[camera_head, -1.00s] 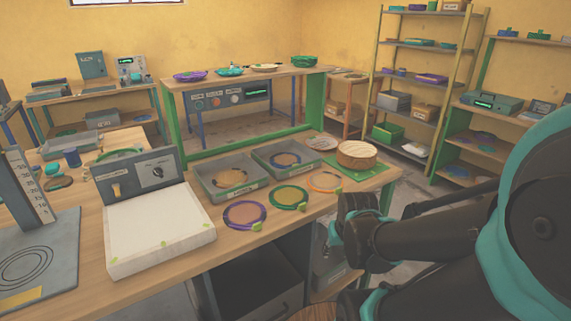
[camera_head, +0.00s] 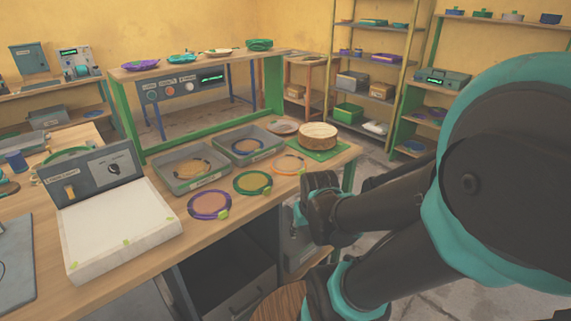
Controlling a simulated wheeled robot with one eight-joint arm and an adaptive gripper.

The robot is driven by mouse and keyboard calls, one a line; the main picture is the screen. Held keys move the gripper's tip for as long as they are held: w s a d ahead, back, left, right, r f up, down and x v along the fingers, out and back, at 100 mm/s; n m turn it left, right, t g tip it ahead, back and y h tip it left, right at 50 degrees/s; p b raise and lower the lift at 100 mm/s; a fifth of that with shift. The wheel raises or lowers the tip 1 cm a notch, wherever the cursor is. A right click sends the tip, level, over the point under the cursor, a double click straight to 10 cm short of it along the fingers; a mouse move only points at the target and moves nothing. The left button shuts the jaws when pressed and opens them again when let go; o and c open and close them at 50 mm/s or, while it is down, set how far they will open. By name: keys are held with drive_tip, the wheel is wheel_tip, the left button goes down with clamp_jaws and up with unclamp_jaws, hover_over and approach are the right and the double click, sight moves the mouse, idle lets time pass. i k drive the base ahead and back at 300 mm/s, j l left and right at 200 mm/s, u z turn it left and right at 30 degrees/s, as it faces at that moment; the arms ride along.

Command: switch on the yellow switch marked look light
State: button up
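The yellow switch (camera_head: 69,191) sits on the left part of a grey upright panel (camera_head: 92,172) at the back of a white flat box (camera_head: 118,228), in the left of the head view. A small label above the switch is too small to read surely. A black dial (camera_head: 113,169) is on the same panel, right of the switch. My gripper (camera_head: 304,216) is at the table's right front edge, well to the right of the switch and apart from it. Its fingers are dark and foreshortened, so I cannot tell whether they are open.
Purple (camera_head: 209,205), green (camera_head: 252,183) and orange (camera_head: 289,165) rings lie on the table between the box and my gripper. Two grey trays (camera_head: 183,187) and a round wooden block (camera_head: 318,136) stand behind them. A dark open drawer (camera_head: 228,275) is below the table's front edge.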

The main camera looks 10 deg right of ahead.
sight(69, 188)
drive_tip(key=u, duration=1.3)
